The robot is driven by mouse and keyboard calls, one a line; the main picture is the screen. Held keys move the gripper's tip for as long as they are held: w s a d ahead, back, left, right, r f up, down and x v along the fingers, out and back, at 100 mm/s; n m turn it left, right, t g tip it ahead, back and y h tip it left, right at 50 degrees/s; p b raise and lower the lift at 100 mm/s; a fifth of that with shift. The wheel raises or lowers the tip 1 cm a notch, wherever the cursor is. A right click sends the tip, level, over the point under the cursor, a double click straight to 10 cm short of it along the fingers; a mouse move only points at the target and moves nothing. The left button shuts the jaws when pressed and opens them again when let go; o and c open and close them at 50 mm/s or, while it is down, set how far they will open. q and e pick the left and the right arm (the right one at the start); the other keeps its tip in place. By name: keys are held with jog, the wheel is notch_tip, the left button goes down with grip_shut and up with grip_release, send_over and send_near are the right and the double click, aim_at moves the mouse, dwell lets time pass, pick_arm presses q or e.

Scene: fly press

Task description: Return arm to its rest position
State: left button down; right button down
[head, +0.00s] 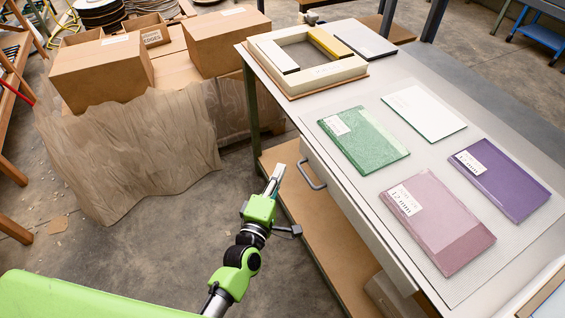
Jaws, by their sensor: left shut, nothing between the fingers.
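My left arm, green and black, reaches up from the bottom of the head view. Its left gripper (275,178) is shut with nothing in it. It points up and away over the floor, to the left of the workbench (441,74), apart from the bench's drawer handle (312,177). My right gripper is not in the picture.
On the bench lie green (364,140), white (424,112), purple (499,179) and pink (437,220) labelled slabs, and a cream frame (306,72). Cardboard boxes (102,72) stand on a paper-draped stack (130,150) at left. Bare floor (150,245) lies between the stack and bench.

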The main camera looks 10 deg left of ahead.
pick_arm(q)
jog(key=shift+s+a, duration=0.25)
jog(key=shift+s, duration=0.95)
jog(key=shift+s+a, duration=0.25)
jog(key=shift+s, duration=0.9)
jog(key=s+a+f+m+g, duration=0.1)
jog(key=s+f+m+g, duration=0.3)
jog(key=f, duration=0.7)
jog(key=s+a+f+m+g, duration=0.1)
jog(key=s+f+m+g, duration=0.15)
jog(key=s+f, duration=0.6)
jog(key=s+a+f+m+g, duration=0.1)
jog(key=s+f+m+g, duration=0.25)
jog(key=f, duration=0.95)
jog(key=s+a+f+m+g+y, duration=0.1)
jog(key=s+a+f+m+g, duration=0.1)
jog(key=s+f, duration=0.3)
jog(key=s+a+f+m+g+y, duration=0.1)
jog(key=s+a+f+m, duration=0.3)
jog(key=s, duration=0.9)
jog(key=s+a+f+m+g, duration=0.2)
jog(key=s+f, duration=0.4)
jog(key=s, duration=0.3)
jog(key=a+g, duration=0.1)
jog(key=a, duration=0.1)
jog(key=shift+s+a+f+m+g+y, duration=0.2)
jog(key=shift+s+a+m+g+y, duration=0.1)
jog(key=shift+a+m+g+y, duration=0.1)
